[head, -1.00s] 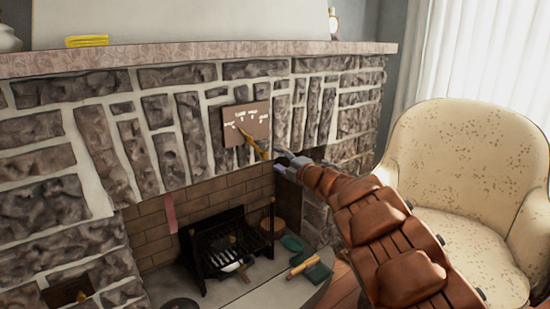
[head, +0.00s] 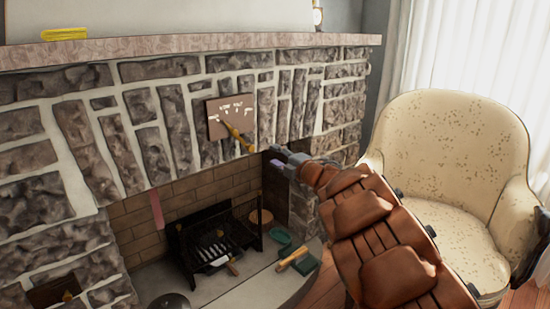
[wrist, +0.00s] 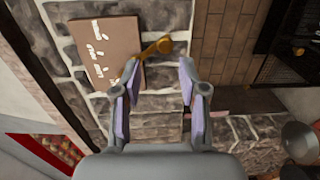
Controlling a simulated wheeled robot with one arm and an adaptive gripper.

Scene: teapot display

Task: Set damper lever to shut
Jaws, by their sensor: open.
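The damper plate (head: 215,108) is a brown panel with white lettering and marks, on the stone fireplace front; the lettering is too small to read. A brass-coloured lever (head: 238,136) slants from the plate down to the right, its knob end past the plate's lower right edge. My gripper (head: 272,160) is just right of and slightly below the knob, apart from it in the head view. In the wrist view the plate (wrist: 105,52) is at upper left and the lever (wrist: 150,49) lies beyond my open, empty fingers (wrist: 158,70). Its depth from the fingertips is unclear.
The mantel shelf (head: 190,45) runs above, with a yellow item (head: 64,34) on it. Below is the firebox with a black grate (head: 212,245); green items (head: 290,255) lie on the hearth. A cream armchair (head: 450,150) stands at right, close to my arm.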

